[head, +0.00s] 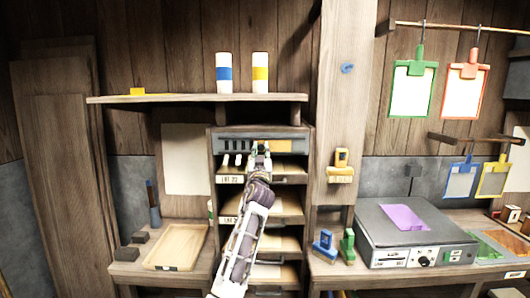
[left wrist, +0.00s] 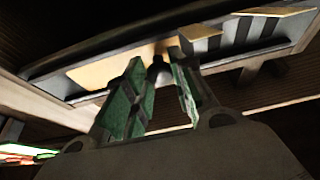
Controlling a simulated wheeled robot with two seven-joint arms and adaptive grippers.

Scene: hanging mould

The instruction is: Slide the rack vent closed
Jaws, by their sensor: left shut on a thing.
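The rack vent (head: 234,144) is a grey panel across the top of the wooden rack. Dark slots show on its left part, and a tan surface (head: 284,146) shows on its right part. My left gripper (head: 261,148) is at the middle of the vent, its arm reaching up in front of the rack. In the left wrist view, the two green-padded fingers (left wrist: 158,78) are closed around a small dark knob (left wrist: 158,67) on the vent. The vent panel (left wrist: 90,77) spans the top of that view, with slots at upper right. The fingers partly hide the knob. My right gripper is not seen.
A shelf (head: 180,99) with two white cylinders juts out above the vent. Rack shelves (head: 290,180) lie below, behind my arm. A wooden post (head: 338,100) stands to the right. A grey box device (head: 375,235) sits on the right bench, and a wooden tray (head: 160,267) on the left.

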